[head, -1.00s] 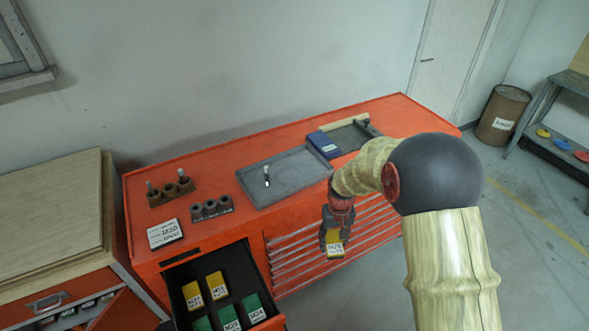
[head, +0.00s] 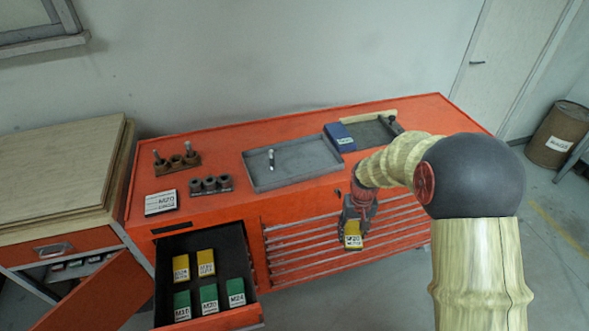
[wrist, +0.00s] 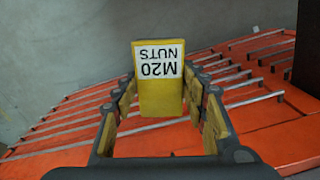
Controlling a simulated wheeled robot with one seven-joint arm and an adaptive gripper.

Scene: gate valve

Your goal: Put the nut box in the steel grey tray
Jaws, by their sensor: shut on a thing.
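A yellow box labelled M20 NUTS (wrist: 158,95) is held between the finger pads of my gripper (head: 355,222). In the head view the held box (head: 353,241) hangs in front of the cabinet's drawer fronts, below the worktop level. The steel grey tray (head: 315,177) lies on the orange worktop, behind and to the left of my gripper. A small upright pale-and-dark piece (head: 271,159) stands in the tray; the rest of it is bare.
An open drawer (head: 215,245) holds yellow and green boxes. A card reading M20 (head: 161,202) and two holders, one brown (head: 177,163) and one grey (head: 211,184), stand left on the worktop. A blue box (head: 339,137) and a dark tray (head: 370,134) are right of the grey tray.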

